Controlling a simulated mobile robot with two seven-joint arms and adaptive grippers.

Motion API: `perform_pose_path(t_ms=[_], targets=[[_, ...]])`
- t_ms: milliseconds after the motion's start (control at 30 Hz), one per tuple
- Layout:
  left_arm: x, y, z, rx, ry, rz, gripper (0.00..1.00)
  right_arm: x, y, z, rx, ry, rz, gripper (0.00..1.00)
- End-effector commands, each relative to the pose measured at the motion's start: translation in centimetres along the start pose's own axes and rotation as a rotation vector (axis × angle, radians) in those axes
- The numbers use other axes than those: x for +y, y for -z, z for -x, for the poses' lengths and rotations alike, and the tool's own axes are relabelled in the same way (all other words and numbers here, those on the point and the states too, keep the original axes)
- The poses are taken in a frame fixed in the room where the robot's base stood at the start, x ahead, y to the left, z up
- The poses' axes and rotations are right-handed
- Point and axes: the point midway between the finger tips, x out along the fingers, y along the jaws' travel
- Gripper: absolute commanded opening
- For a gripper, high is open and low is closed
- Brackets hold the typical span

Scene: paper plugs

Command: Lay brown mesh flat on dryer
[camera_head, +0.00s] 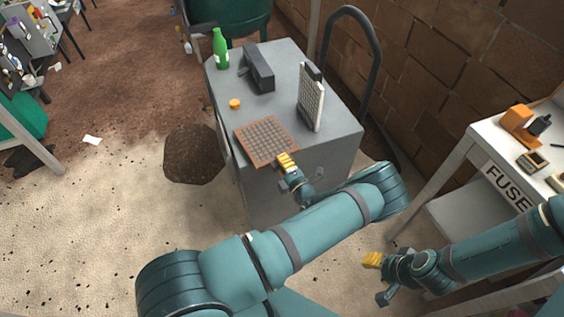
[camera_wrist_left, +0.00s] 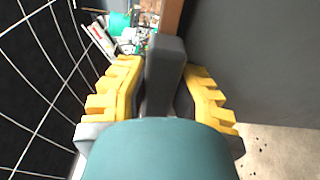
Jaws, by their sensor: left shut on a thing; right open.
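The brown mesh (camera_head: 265,141), a square grid in a brown frame, is over the front left part of the grey cabinet top, which I take as the dryer (camera_head: 290,65). It looks nearly level; I cannot tell whether it touches the top. My left gripper (camera_head: 286,163) is at its near edge. In the left wrist view my left gripper (camera_wrist_left: 160,95) is shut on a dark grey block (camera_wrist_left: 165,65), seemingly the mesh's tab, with a brown strip (camera_wrist_left: 169,14) beyond it. My right gripper (camera_head: 373,260) is open and empty, low at the right, away from the cabinet.
A white mesh panel (camera_head: 311,104) stands upright on the cabinet, beside a black curved pipe (camera_head: 352,25). A dark grey device (camera_head: 258,67), a green bottle (camera_head: 220,48) and an orange disc (camera_head: 235,104) are also on top. A white FUSE table (camera_head: 490,140) stands at right.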

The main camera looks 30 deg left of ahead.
Motion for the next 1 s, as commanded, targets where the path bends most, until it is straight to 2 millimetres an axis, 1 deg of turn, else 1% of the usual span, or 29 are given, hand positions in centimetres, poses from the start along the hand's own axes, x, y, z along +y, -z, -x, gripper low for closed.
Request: perform_pose_path(t_ms=[500, 533, 600, 900, 1000], targets=[[-0.99, 0.0, 0.0, 0.0, -0.001, 0.0, 0.0, 0.3, -0.09, -0.79, 0.0, 0.0, 0.0, 0.47], [-0.99, 0.0, 0.0, 0.0, -0.001, 0.0, 0.3, 0.29, -0.09, -0.78, 0.0, 0.0, 0.0, 0.47], [-0.92, 0.0, 0.0, 0.0, -0.001, 0.0, 0.51, 0.27, -0.08, -0.73, 0.0, 0.0, 0.0, 0.47], [-0.96, 0.01, 0.07, 0.0, 0.001, 0.0, 0.51, 0.27, -0.07, -0.72, 0.0, 0.0, 0.0, 0.47], [-0.95, -0.03, 0.55, -0.001, 0.001, 0.0, 0.51, 0.27, -0.07, -0.72, 0.0, 0.0, 0.0, 0.47]])
